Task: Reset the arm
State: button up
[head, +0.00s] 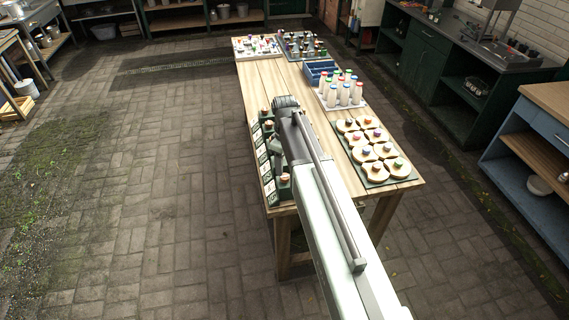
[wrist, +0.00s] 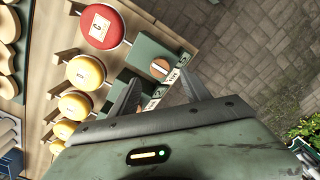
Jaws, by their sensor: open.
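My arm reaches over the wooden table (head: 262,85) in the head view, with its dark end (head: 285,103) above the table's left edge. Fingertips are hard to make out there. A green block (wrist: 158,55) with a round wooden knob lies just beyond the fingers. A red round piece with a label (wrist: 103,26) and several yellow round pieces (wrist: 85,73) lie to the left, apart from the fingers.
A row of dark labelled holders (head: 268,172) lines the table's left edge, partly hidden by my arm. A tray of tan discs (head: 374,150), white bottles (head: 344,94), a blue crate (head: 318,72) and back trays (head: 256,46) stand on the table. The paved floor (head: 150,190) to the left is clear.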

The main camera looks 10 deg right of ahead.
notch_tip(320, 180, up, 2)
jog(key=shift+r+p, duration=0.15)
jog(key=shift+p, duration=0.35)
jog(key=shift+f+b, duration=0.45)
jog(key=shift+s+f+b, duration=0.1)
jog(key=shift+f+b, duration=0.75)
jog(key=s+f+m+b, duration=0.2)
jog(key=s+m, duration=0.2)
jog(key=s, duration=0.3)
jog(key=s+f+m+b, duration=0.3)
jog(key=s+m, duration=0.2)
jog(key=s, duration=0.2)
jog(key=shift+f+b, duration=0.3)
